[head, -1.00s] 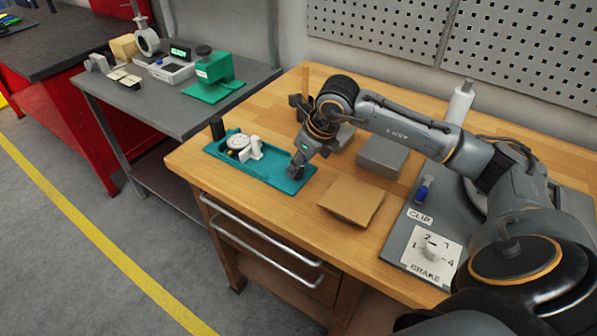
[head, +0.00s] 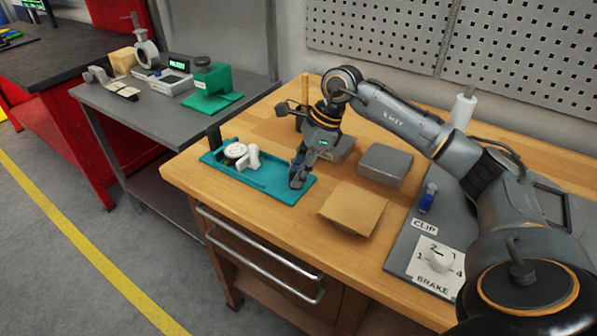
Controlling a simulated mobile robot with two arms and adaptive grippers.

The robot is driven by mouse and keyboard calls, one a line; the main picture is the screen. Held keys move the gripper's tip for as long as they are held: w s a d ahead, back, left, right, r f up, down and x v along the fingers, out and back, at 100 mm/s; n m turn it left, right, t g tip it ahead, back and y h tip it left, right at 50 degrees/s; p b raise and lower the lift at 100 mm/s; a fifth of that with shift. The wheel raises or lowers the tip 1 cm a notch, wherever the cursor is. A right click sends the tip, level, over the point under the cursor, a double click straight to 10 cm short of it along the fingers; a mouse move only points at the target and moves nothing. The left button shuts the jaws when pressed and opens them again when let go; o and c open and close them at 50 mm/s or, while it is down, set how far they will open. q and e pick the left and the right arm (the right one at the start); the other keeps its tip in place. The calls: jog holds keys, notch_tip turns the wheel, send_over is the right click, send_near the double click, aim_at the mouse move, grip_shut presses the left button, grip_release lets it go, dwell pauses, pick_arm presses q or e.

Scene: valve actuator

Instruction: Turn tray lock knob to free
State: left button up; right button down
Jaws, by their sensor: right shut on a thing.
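A teal tray (head: 262,185) lies on the wooden bench, with a round white dial (head: 235,151) and a white part (head: 250,161) in its left half. My right gripper (head: 297,177) points down at the tray's right end. It is shut on a small dark knob there, which its fingers mostly hide. Which way the knob is turned cannot be told. My left gripper does not show.
A grey block (head: 384,165) and a brown cardboard piece (head: 352,208) lie right of the tray. A grey panel with a brake selector (head: 438,260) and a blue clip (head: 428,198) is at the right. A dark upright post (head: 214,138) stands at the tray's back left.

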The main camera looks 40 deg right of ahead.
jog(key=shift+n, duration=0.4)
jog(key=c, duration=1)
grip_release()
jog(key=shift+r, duration=0.1)
jog(key=v, duration=1.2)
jog(key=shift+w, duration=0.1)
